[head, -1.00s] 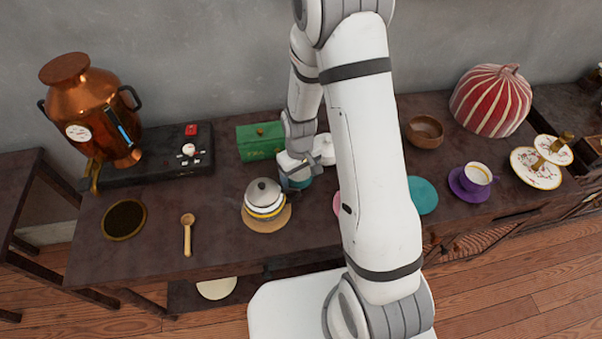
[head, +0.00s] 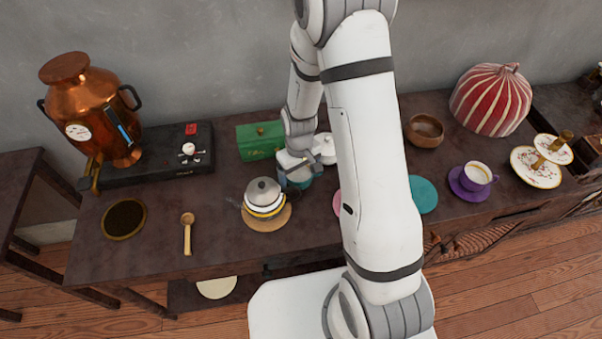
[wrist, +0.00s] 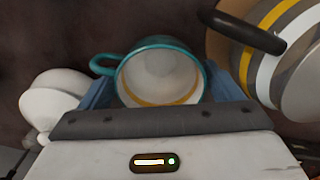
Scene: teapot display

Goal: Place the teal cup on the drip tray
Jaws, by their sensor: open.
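The teal cup (wrist: 161,76) stands upright in the wrist view, its cream inside with a gold band facing the camera and its handle to the left. In the head view the teal cup (head: 299,183) is mostly hidden by my gripper (head: 296,172). My gripper (wrist: 163,86) is open, with a blue finger on each side of the cup; I cannot tell whether they touch it. The drip tray (head: 124,219), round and dark with a gold rim, lies at the left of the table, well away from the gripper.
A white pot (head: 325,147) is on the other side. A wooden spoon (head: 187,232), green tea box (head: 259,141) and copper samovar (head: 92,110) lie leftward.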

